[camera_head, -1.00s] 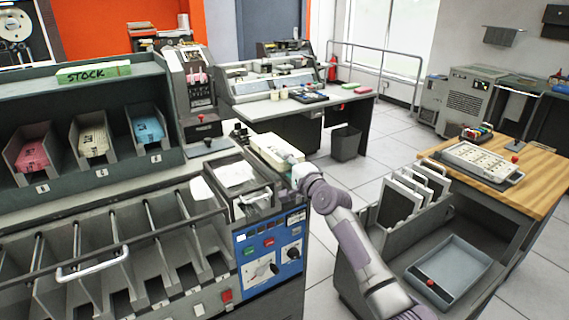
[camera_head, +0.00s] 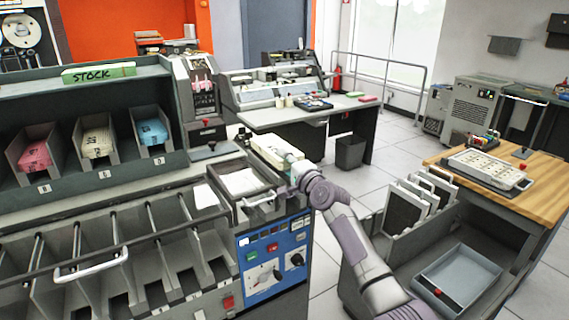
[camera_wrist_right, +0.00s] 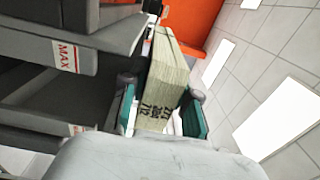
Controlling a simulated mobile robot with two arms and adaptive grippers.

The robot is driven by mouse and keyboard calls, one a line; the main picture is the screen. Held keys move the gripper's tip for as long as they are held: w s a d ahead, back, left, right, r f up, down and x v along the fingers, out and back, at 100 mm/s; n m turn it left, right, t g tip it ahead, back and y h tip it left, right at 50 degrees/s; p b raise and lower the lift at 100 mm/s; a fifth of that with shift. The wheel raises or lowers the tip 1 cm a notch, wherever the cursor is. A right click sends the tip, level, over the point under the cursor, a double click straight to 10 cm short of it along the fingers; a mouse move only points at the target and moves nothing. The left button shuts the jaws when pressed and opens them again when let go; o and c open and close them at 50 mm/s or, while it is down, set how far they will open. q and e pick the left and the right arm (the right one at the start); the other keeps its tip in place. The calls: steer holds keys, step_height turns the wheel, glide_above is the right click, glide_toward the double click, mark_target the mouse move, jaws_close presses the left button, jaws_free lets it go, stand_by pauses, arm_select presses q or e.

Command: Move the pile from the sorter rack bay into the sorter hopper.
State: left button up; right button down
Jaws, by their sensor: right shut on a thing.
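My right gripper (camera_head: 291,163) is shut on a cream pile of cards (camera_head: 270,149) beside the sorter's hopper. In the right wrist view the pile (camera_wrist_right: 163,82) stands tilted between the teal fingertips, with dark printing on its near end. The sorter hopper appears to be the grey open tray (camera_head: 226,197) on the sorter top, just left of the pile, with a white sheet in it. Grey walls with red MAX labels (camera_wrist_right: 66,56) stand left of the pile in the wrist view. The sorter rack (camera_head: 130,245) has several slanted bays at lower left. My left gripper is not in view.
A blue control panel (camera_head: 272,258) is below the hopper. A stock shelf (camera_head: 100,185) with pink, cream and blue card piles stands at left. A cart (camera_head: 400,238) with upright dividers and a grey tray (camera_head: 458,279) is at right. Floor shows between sorter and cart.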

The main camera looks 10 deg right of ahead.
stand_by(0.3)
steer(key=shift+f+b, duration=1)
steer(key=shift+f, duration=0.1)
steer(key=shift+f+b, duration=0.5)
steer(key=shift+b, duration=0.1)
steer(key=shift+f+b, duration=0.5)
steer(key=shift+f, duration=0.1)
steer(key=shift+f+b, duration=0.6)
